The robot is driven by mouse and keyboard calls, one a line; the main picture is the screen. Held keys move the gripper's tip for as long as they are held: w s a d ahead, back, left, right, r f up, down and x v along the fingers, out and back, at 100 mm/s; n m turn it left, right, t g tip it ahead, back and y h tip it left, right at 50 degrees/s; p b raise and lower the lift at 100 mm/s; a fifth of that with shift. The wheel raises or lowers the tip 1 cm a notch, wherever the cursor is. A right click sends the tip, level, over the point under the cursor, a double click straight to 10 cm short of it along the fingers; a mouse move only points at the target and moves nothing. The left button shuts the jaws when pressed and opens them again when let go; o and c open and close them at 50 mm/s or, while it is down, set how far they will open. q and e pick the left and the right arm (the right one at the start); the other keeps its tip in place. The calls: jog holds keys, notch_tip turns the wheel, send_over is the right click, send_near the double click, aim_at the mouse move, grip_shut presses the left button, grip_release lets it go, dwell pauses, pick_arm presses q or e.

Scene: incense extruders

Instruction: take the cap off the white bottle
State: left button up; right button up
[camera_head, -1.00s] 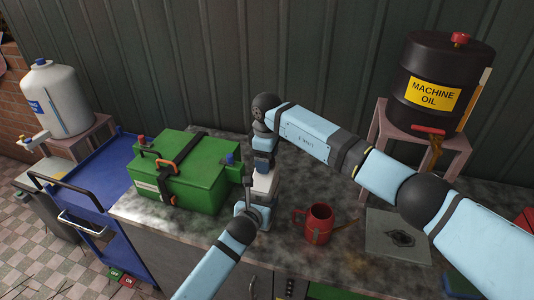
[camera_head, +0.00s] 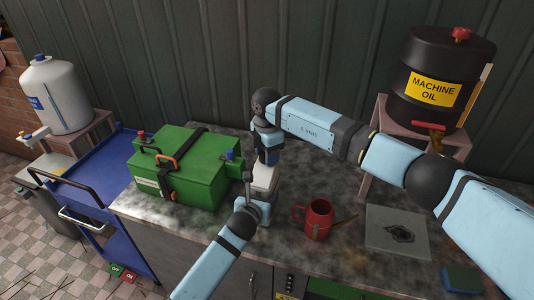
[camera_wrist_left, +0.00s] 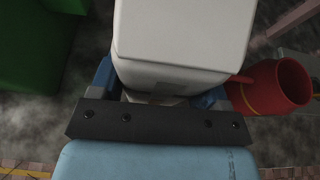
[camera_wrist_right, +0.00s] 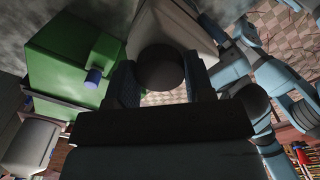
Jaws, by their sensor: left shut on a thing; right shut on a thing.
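The white bottle (camera_head: 265,178) stands upright near the counter's middle, to the right of the green box; its pale body also fills the upper middle of the left wrist view (camera_wrist_left: 182,35). My left gripper (camera_head: 252,203) is shut on the bottle's body from the front. My right gripper (camera_head: 269,155) is above the bottle, pointing down, and hides its top in the head view. In the right wrist view it is shut on a dark round cap (camera_wrist_right: 161,68). I cannot tell whether the cap and the bottle's neck are touching or apart.
The green box (camera_head: 190,180) is close on the left. A black oil drum (camera_head: 437,85) stands at the back right. A blue cart (camera_head: 90,180) is left of the counter.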

jog(key=n, duration=0.7)
jog(key=shift+r, duration=0.1)
jog(key=n, duration=1.3)
jog(key=shift+n, duration=0.4)
jog(key=n, duration=0.6)
jog(key=shift+n, duration=0.3)
jog(key=n, duration=0.8)
jog(key=shift+n, duration=0.4)
jog(key=n, duration=0.8)
